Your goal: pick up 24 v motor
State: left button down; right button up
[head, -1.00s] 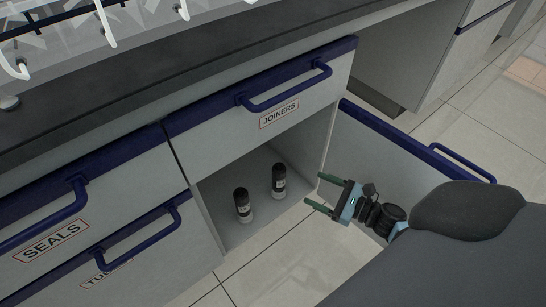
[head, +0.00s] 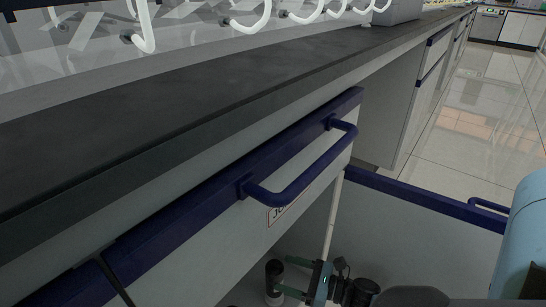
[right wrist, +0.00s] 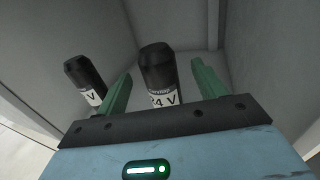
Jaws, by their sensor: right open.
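A black-topped motor with a white label reading "24 V" (right wrist: 158,78) stands upright in the open cabinet. It also shows at the bottom of the head view (head: 274,270). My right gripper (head: 283,273) is open, with its two green fingers on either side of this motor. In the right wrist view the gripper (right wrist: 160,85) shows the motor between the fingers, with no clear contact. A second similar motor (right wrist: 84,78) stands to the left, outside the fingers; only a "V" of its label shows. My left gripper is out of view.
The cabinet's side wall (right wrist: 180,22) rises close behind the motors. Above the opening is a drawer with a blue handle (head: 300,178) under the dark worktop (head: 190,95). The open blue-edged door (head: 420,202) stands to the right.

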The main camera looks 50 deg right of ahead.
aim_at(267, 267)
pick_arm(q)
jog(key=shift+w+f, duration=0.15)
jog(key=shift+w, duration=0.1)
pick_arm(e)
jog(key=shift+w+a, duration=0.3)
jog(key=shift+w, duration=0.35)
jog(key=b+x, duration=0.2)
jog(key=x, duration=0.3)
jog(key=shift+a+b, duration=0.1)
jog(key=shift+b, duration=0.25)
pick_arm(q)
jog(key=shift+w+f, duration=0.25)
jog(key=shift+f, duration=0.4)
pick_arm(e)
jog(key=shift+r, duration=0.1)
grip_shut()
